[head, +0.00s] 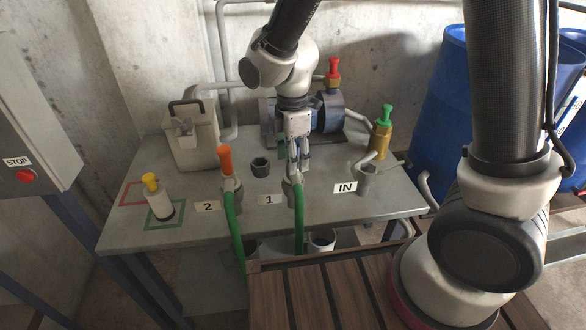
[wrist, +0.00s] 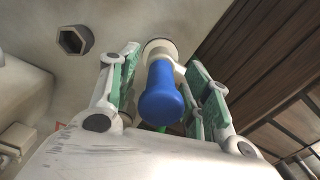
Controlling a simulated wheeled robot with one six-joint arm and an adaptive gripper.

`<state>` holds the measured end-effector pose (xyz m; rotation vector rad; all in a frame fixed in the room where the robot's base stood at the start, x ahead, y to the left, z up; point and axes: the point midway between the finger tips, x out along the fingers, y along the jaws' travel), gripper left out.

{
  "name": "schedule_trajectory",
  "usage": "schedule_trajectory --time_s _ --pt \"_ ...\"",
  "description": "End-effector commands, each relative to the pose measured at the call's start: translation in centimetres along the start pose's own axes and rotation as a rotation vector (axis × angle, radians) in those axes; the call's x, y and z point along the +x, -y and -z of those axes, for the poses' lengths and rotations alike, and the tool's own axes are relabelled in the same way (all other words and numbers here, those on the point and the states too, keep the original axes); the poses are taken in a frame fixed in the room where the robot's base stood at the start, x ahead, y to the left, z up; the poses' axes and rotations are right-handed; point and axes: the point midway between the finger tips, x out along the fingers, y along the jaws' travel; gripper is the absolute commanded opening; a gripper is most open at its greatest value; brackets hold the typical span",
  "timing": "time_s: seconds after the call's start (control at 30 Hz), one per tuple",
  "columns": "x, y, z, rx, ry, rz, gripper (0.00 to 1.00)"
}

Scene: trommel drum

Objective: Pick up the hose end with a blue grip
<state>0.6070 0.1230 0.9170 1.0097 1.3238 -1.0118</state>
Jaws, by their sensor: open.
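The blue grip (wrist: 160,98) of a hose end stands between the two fingers of my gripper (wrist: 162,68) in the wrist view, with a visible gap to the fingers on each side. My gripper (head: 293,165) is open and points down at the holder by the label 1 (head: 269,200) in the head view. The blue grip is hidden there behind my gripper. A green hose (head: 299,218) hangs from that holder over the table's front edge.
An orange-grip hose end (head: 226,160) stands in the holder by label 2, left of my gripper. An empty dark socket (head: 260,167) lies between. The IN holder (head: 367,178), a brass fitting with a green grip (head: 384,118) and a yellow-capped bottle (head: 152,184) also stand on the table (head: 180,236).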

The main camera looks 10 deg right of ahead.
Motion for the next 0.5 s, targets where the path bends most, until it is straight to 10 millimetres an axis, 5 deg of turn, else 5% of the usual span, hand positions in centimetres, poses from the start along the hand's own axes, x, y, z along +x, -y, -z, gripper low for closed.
schedule_trajectory --time_s 0.17,0.4,0.5 --pt "-0.03 -0.02 0.00 0.001 0.000 -0.001 0.46" --pt "-0.05 -0.03 0.00 0.001 0.000 -0.001 0.03" --pt "-0.07 -0.04 0.01 0.001 -0.001 -0.001 0.00"
